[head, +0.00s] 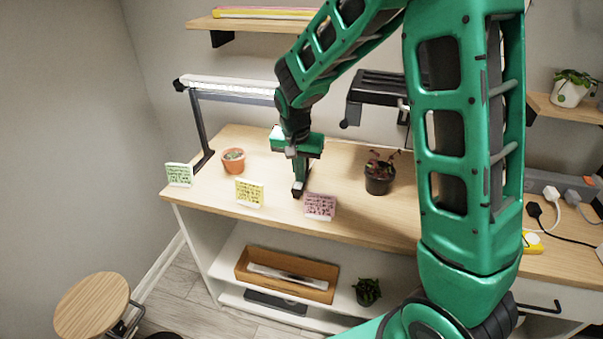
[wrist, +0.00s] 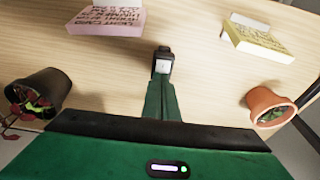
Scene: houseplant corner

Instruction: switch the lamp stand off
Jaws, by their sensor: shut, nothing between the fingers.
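A lamp stand with a white, bright-looking light bar (head: 232,88) stands at the left of the table, on a dark post (head: 198,122). A second lamp-like stand with a dark head (head: 376,88) is at the back centre, partly hidden by my arm; I cannot tell whether it is lit. No switch can be made out on either. My gripper (head: 298,190) points down over the table between the yellow and pink cards, shut and empty. Its closed fingertips also show in the wrist view (wrist: 163,62). I cannot tell whether they touch the tabletop.
On the table are a terracotta pot (head: 233,161), a black pot (head: 379,178), a green card (head: 179,175), a yellow card (head: 249,192) and a pink card (head: 320,206). Plugs and cables (head: 550,200) lie at the right. A stool (head: 92,305) stands front left.

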